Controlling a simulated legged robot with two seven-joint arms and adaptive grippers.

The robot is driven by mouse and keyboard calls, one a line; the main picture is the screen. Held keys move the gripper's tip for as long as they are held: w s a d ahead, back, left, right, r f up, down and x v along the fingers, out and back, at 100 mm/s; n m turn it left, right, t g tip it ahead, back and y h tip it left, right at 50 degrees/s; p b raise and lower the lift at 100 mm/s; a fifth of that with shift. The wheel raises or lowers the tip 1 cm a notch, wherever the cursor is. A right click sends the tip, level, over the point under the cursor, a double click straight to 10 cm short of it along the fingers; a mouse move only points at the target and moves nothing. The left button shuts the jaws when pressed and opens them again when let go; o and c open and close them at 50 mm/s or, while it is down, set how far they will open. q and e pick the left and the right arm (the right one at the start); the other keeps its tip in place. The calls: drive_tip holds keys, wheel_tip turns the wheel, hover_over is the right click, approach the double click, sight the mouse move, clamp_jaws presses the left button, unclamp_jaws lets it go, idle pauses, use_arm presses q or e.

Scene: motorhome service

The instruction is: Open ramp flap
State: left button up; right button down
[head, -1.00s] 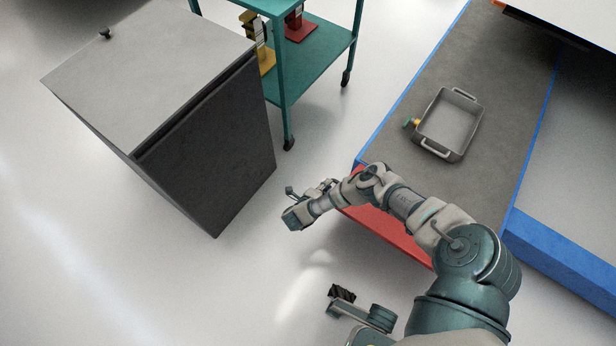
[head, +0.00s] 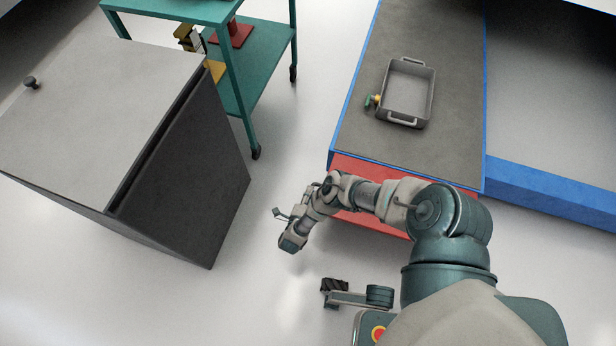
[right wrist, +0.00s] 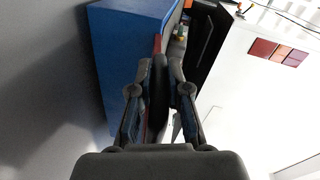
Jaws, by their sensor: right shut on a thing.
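The ramp flap (head: 352,172) is the red panel at the near end of the grey, blue-edged ramp (head: 400,146) in the head view. My right arm crosses in front of it and hides much of it. In the right wrist view my right gripper (right wrist: 160,88) has its fingers close together around a dark narrow part, with a thin red strip (right wrist: 157,45) showing just beyond the tips. The jaws sit beside the blue wall. My left gripper is not in view.
A grey tray (head: 405,122) with a small valve lies on the ramp. A dark cabinet (head: 185,185) stands left, and a teal cart (head: 262,75) behind it. Bare floor lies between the cabinet and the ramp.

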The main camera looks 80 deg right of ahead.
drive_tip(key=c, duration=1.2)
unclamp_jaws()
drive_tip(key=shift+w+d+r, duration=0.1)
drive_tip(key=shift+d, duration=0.2)
drive_tip(key=shift+o, duration=0.3)
drive_tip(key=shift+a, duration=0.1)
drive_tip(key=shift+a, duration=0.35)
drive_tip(key=v, duration=1.1)
drive_tip(key=shift+a, duration=0.1)
